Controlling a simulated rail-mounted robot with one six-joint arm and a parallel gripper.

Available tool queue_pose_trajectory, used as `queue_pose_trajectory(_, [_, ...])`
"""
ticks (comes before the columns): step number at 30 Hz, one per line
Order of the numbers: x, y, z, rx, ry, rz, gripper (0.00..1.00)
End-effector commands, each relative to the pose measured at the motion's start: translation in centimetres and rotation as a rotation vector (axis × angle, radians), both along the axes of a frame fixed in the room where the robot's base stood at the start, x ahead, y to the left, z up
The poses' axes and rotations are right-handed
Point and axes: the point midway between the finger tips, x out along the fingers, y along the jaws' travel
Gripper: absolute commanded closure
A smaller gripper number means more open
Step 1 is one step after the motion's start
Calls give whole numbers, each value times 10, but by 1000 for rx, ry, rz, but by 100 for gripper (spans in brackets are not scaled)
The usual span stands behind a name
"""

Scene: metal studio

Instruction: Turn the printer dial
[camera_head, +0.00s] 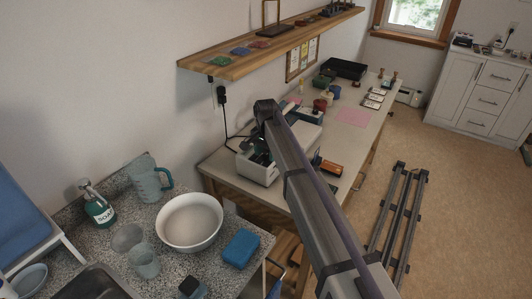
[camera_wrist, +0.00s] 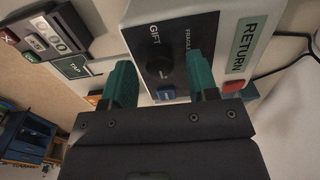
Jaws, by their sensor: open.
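The printer (camera_head: 262,173) is a pale machine on the long table, partly hidden behind my arm in the head view. The dial (camera_wrist: 159,69) is a round black knob below GIFT. My gripper (camera_wrist: 160,66) is open, with one green finger on each side of the dial in the picture. Both fingers look apart from the dial; I cannot tell their exact depth.
A device with a grey display (camera_wrist: 58,40) and a TAP card (camera_wrist: 73,67) lie left of the printer in the wrist view. An orange box (camera_head: 331,168) lies right of the printer. A wooden shelf (camera_head: 265,54) hangs above. A cable (camera_head: 226,122) runs down behind.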

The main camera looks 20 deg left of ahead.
Motion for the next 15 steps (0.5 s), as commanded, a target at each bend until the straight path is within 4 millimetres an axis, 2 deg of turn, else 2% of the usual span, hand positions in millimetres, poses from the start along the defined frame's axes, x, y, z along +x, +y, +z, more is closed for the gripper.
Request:
queue_pose_trajectory(1, [0,0,14,0,0,0,46])
queue_pose_trajectory(9, [0,0,81,0,0,0,46])
queue_pose_trajectory(12, [0,0,99,0,0,0,46])
queue_pose_trajectory(15, [0,0,104,0,0,0,46])
